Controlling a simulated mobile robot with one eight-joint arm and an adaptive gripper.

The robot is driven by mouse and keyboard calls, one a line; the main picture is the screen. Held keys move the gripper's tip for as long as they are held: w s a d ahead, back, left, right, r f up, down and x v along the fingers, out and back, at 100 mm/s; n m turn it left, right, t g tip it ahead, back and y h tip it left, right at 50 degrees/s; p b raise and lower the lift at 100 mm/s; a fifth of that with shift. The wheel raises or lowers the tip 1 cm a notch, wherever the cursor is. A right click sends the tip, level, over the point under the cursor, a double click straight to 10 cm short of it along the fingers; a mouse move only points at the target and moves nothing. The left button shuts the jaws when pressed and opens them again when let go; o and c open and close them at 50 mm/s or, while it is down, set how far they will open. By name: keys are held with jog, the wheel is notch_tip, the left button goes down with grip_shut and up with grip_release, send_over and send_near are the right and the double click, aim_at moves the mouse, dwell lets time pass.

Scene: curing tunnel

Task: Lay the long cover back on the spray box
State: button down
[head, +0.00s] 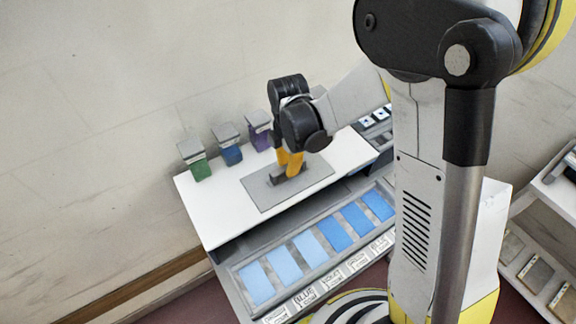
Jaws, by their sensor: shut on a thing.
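A grey rectangular plate (256,192), which looks like the long cover, lies flat on or just over the white box top (218,228). I cannot tell if it touches the top all round. A dark block-like handle (277,181) stands on the plate near its middle. My gripper (289,172) points down over the plate with its yellow fingers at this handle, shut on it. The fingers and wrist hide part of the handle and the plate's far edge. Any opening beneath the plate is hidden.
Green (201,170), blue (231,156) and purple (261,139) containers with grey tops stand along the back edge, by the wall. A rack (236,272) of several blue panels with labels runs along the front. A shelf (558,192) stands at right. My arm hides the middle right.

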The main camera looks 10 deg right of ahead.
jog(key=c, duration=1.4)
grip_release()
jog(key=shift+r, duration=0.1)
notch_tip(320, 180, up, 12)
jog(key=shift+f, duration=0.1)
jog(key=s+d+f+m+t+b, duration=0.1)
jog(key=s+d+m+t+b, duration=0.1)
jog(key=m, duration=0.5)
jog(key=s+d+f+m+t+b, duration=0.2)
jog(key=s+d+m+b, duration=0.2)
jog(key=s+m+b, duration=0.2)
jog(key=s+d+f+m+t+b, duration=0.2)
jog(key=s+m, duration=0.4)
jog(key=m, duration=0.3)
jog(key=shift+d+f+m+t+b, duration=0.15)
jog(key=shift+d+t+b, duration=0.1)
jog(key=shift+d+b, duration=0.4)
jog(key=shift+d+f+m+t+b, duration=0.15)
jog(key=shift+d+t+b, duration=0.2)
jog(key=shift+b, duration=0.4)
